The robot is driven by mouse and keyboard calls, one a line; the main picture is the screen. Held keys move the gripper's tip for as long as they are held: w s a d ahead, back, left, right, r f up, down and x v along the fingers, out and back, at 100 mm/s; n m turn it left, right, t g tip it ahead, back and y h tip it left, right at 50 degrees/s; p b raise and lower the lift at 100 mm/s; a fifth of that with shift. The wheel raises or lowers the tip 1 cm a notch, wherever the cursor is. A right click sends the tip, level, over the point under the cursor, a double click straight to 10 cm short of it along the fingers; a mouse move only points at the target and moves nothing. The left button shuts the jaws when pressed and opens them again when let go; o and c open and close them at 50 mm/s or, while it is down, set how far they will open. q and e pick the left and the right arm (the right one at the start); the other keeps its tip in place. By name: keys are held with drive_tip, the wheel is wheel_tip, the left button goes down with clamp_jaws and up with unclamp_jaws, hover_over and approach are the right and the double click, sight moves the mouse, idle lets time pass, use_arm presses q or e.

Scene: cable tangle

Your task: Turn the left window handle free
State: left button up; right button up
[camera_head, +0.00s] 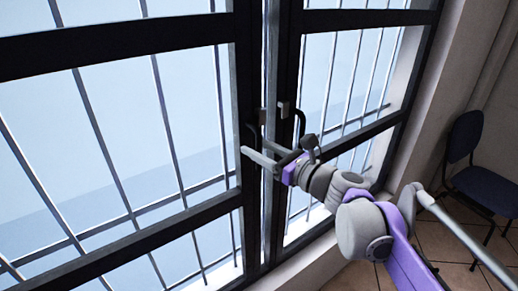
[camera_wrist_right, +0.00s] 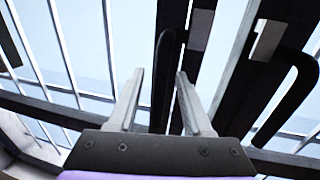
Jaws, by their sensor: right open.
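The window has two dark-framed sashes that meet at the middle. The left window handle (camera_head: 252,133) is a dark bar on the left sash's inner upright, hanging down beside a small block. My right gripper (camera_head: 262,158) is open, just below and in front of it. In the right wrist view, the left handle (camera_wrist_right: 163,75) appears between the two open fingers (camera_wrist_right: 160,85); I cannot tell whether they reach around it. Nothing is held. The right window handle (camera_head: 300,122) is a curved dark bar, also at the right of the wrist view (camera_wrist_right: 292,100). My left gripper is not in view.
Thin bars (camera_head: 165,120) stand behind the glass. A dark chair (camera_head: 476,165) stands on the tiled floor at the right, by the wall (camera_head: 455,70).

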clamp_jaws()
idle(1.4)
